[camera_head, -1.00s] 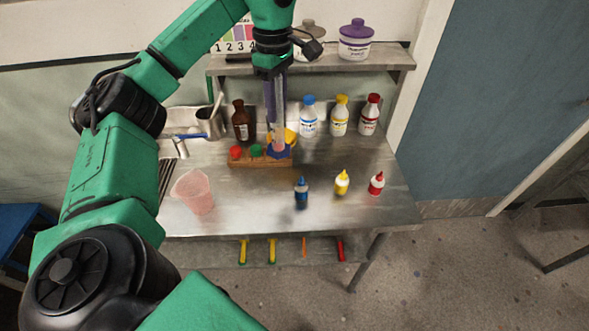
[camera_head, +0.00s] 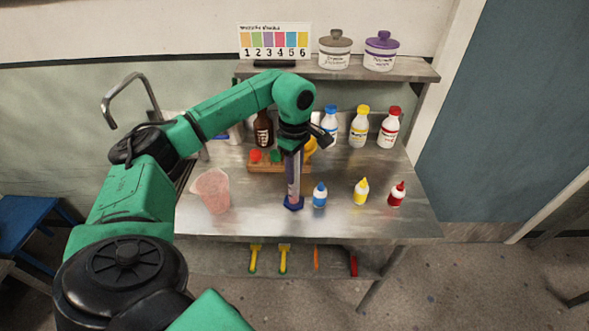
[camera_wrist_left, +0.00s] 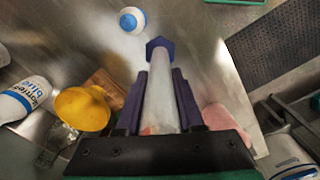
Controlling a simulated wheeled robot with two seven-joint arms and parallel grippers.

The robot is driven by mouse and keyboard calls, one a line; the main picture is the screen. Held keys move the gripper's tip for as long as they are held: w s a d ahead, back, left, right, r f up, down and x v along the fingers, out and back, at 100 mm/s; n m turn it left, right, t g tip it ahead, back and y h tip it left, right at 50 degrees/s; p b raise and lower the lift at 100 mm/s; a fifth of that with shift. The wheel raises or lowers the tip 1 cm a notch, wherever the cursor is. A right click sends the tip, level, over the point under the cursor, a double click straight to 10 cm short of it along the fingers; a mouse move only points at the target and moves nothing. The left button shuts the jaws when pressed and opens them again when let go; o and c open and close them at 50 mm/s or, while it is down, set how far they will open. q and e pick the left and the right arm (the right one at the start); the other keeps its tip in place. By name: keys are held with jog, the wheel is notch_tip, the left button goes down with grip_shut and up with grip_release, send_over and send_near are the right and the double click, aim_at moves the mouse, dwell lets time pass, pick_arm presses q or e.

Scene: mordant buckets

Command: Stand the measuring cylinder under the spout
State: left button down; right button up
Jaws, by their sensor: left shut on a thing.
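The measuring cylinder (camera_head: 293,180), clear with a blue hexagonal foot, is upright over the front middle of the steel bench. My left gripper (camera_head: 292,154) is shut on it from above; I cannot tell whether the foot touches the bench. In the left wrist view the cylinder (camera_wrist_left: 160,105) lies between the two dark fingers of the gripper (camera_wrist_left: 158,88), foot pointing away. A curved metal tap spout (camera_head: 130,80) rises at the back left, well apart from the cylinder. My arm hides part of the sink area below it. My right gripper is not in view.
A pink jug (camera_head: 212,190) stands left of the cylinder. A small blue-capped bottle (camera_head: 320,196) is close on its right, then yellow (camera_head: 361,192) and red (camera_head: 397,194) ones. A wooden rack (camera_head: 262,167), a brown bottle (camera_head: 263,130) and larger bottles stand behind.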

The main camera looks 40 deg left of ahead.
pick_arm(q)
jog(key=c, duration=0.6)
grip_release()
jog(key=shift+f, duration=0.1)
jog(key=shift+o, duration=0.3)
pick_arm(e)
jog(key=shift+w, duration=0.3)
